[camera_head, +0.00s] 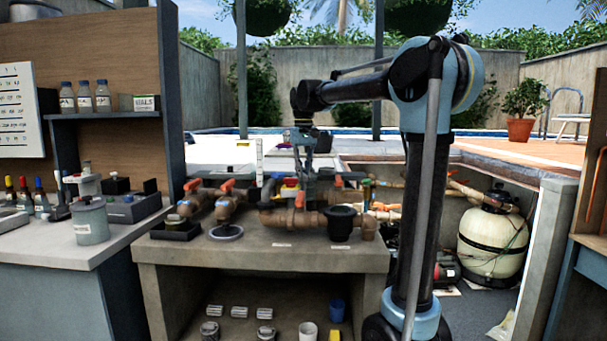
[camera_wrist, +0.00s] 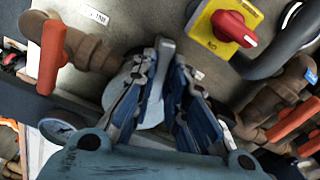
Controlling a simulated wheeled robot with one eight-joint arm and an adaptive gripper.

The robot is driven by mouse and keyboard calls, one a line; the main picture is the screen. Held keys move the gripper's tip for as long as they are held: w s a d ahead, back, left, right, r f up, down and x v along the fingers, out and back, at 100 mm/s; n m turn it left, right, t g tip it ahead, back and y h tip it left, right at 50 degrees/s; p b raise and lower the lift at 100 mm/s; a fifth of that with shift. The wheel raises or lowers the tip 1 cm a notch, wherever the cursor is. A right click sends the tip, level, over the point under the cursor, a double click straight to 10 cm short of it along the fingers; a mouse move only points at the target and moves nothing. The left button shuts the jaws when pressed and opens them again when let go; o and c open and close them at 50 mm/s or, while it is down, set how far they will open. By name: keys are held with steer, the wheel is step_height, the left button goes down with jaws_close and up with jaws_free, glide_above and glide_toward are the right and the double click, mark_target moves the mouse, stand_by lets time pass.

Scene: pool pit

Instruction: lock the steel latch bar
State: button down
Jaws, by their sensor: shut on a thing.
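My gripper (camera_wrist: 162,72) points down over the bench, and its two blue-grey fingers are closed around a narrow grey steel piece (camera_wrist: 165,48). This looks like the latch bar, with its upper end showing between the fingertips. The fingers hide much of it, and I cannot tell whether it is in its locked position. A pale round surface lies behind the fingers. In the head view my gripper (camera_head: 304,172) is among the pipes at the back of the bench, and the bar is too small to make out there.
A red knob on a yellow plate (camera_wrist: 228,25) sits right of the fingers. Brown pipes with orange handles (camera_wrist: 53,55) flank both sides. A round gauge (camera_wrist: 60,125) is at lower left. The bench (camera_head: 270,255) has some bare room at its front, beside a black cup (camera_head: 341,222).

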mark_target(304, 174)
steer(key=shift+w+m, duration=0.1)
steer(key=shift+m, duration=1.5)
steer(key=c, duration=1.6)
jaws_free()
step_height(304, 174, up, 12)
steer(key=shift+f, duration=0.1)
